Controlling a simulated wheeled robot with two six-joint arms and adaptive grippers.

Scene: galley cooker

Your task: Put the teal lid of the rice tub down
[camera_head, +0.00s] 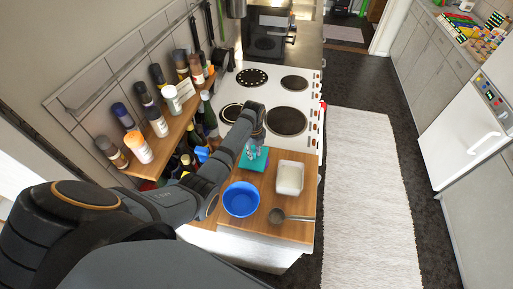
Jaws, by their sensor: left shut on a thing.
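The teal lid (262,163) is at the back of the wooden board, under the fingers of my left gripper (253,152). The gripper points down and is shut on the lid. I cannot tell whether the lid touches the board or hangs just above it. The rice tub (290,178), white and open with white contents, stands on the board to the right of the lid. My right gripper is not in view.
A blue bowl (241,199) and a metal ladle (289,216) are on the wooden board (262,226) in front. The white cooker (304,101) with several hotplates lies behind. A shelf of spice jars (138,147) and several bottles (208,116) stand to the left.

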